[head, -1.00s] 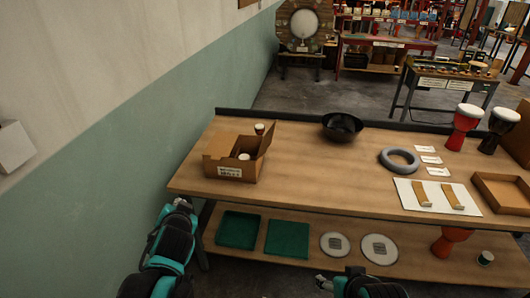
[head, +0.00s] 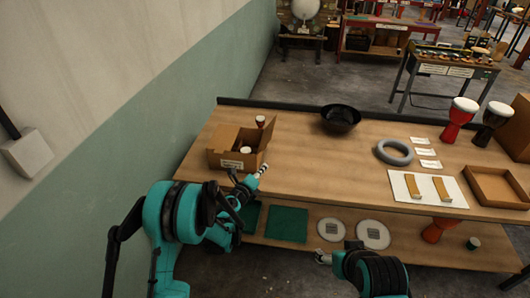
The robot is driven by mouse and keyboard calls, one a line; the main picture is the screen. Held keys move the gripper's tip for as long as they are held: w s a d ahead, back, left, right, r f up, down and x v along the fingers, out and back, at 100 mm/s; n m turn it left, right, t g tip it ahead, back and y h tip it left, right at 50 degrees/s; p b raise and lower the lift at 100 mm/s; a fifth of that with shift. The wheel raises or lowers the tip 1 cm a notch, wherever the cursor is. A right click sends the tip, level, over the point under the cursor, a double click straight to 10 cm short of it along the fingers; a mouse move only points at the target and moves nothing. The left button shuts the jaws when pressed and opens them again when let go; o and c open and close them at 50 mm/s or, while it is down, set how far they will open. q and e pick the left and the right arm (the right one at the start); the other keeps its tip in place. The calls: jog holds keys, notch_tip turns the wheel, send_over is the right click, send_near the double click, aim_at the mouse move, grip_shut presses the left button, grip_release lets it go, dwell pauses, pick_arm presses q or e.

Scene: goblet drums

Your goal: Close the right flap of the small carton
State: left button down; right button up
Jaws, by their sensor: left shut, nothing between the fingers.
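The small carton (head: 222,157) stands at the left end of the workbench, with a white label on its front. Its right flap (head: 267,134) stands up, tilted outward. A white-topped item (head: 246,150) shows inside the carton. My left gripper (head: 262,169) is shut and empty, just in front of the carton's right front corner, below the right flap. I cannot tell whether it touches the carton. My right gripper (head: 322,257) is low in front of the bench, away from the carton; its fingers are too small to read.
A small white-topped drum (head: 260,121) stands behind the carton. A black bowl (head: 340,117), a grey ring (head: 394,152), a white board (head: 428,190) with two tan pieces and an open tray (head: 493,186) lie to the right.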

pick_arm(q)
jog(key=f+b+x, duration=0.1)
jog(key=b+x, duration=0.1)
jog(key=x, duration=0.8)
jog(key=shift+w+a+r, duration=0.15)
jog(key=shift+a+r, duration=0.55)
jog(key=shift+a, duration=0.1)
jog(key=shift+w+a+r, duration=0.1)
jog(key=shift+a+r, duration=0.6)
jog(key=shift+a, duration=0.1)
